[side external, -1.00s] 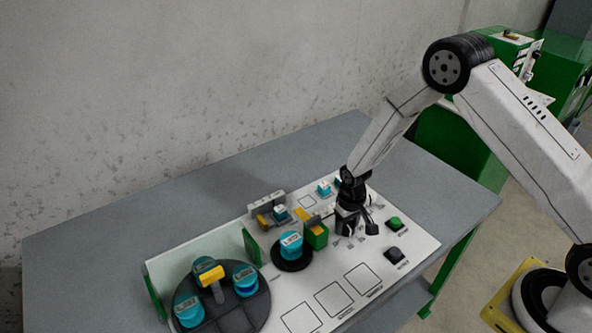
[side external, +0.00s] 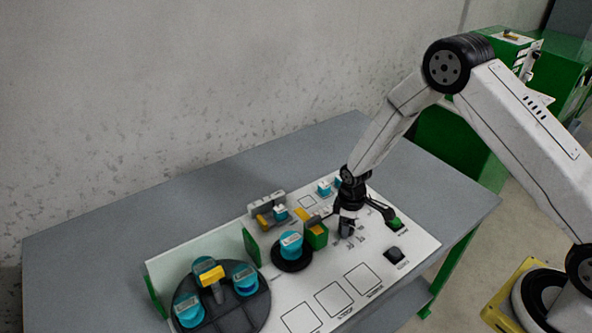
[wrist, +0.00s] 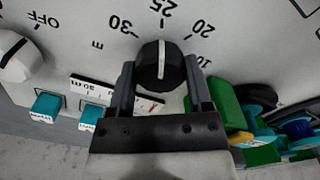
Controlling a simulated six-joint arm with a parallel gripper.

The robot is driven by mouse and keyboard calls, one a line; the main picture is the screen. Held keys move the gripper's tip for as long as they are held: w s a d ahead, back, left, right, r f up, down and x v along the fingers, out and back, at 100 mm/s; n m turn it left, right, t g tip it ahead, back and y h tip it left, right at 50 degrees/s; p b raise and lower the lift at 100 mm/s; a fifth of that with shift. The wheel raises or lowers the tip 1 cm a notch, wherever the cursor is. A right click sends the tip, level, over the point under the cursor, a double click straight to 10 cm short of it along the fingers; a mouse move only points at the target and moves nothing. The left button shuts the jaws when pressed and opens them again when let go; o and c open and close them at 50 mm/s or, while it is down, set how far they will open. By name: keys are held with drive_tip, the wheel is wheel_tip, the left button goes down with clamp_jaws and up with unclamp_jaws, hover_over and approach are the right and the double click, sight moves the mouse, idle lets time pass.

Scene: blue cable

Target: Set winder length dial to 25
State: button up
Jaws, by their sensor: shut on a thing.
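The length dial is a black knob (wrist: 159,68) with a white pointer line, on the white panel. In the wrist view its pointer aims up at about the 25 mark (wrist: 170,8), between 30 on the left and 20 on the right. My gripper (wrist: 159,82) has one finger on each side of the knob and is shut on it. In the side view my gripper (side external: 347,230) is down at the panel, and it largely hides the dial there.
A green button (side external: 395,222) and a dark button (side external: 394,254) sit right of my gripper. A green block (side external: 316,236) and a blue spool (side external: 291,245) stand close on the left. Another knob (wrist: 14,56) is near OFF in the wrist view.

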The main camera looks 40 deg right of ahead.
idle(0.4)
drive_tip(key=o, duration=1.3)
drive_tip(key=shift+r, duration=0.15)
drive_tip(key=shift+r, duration=3.8)
drive_tip(key=shift+s+r, duration=0.2)
drive_tip(key=shift+r, duration=0.3)
drive_tip(key=s+r+m+t, duration=0.1)
drive_tip(key=s+r+m, duration=0.1)
drive_tip(key=s+r, duration=0.2)
drive_tip(key=s+r+m, duration=0.2)
drive_tip(key=s+r, duration=0.2)
drive_tip(key=s, duration=0.2)
drive_tip(key=s+d+r+m+t, duration=0.1)
drive_tip(key=s+r+m, duration=0.2)
drive_tip(key=s+r, duration=0.1)
drive_tip(key=shift+s+t, duration=0.3)
drive_tip(key=shift+s, duration=0.4)
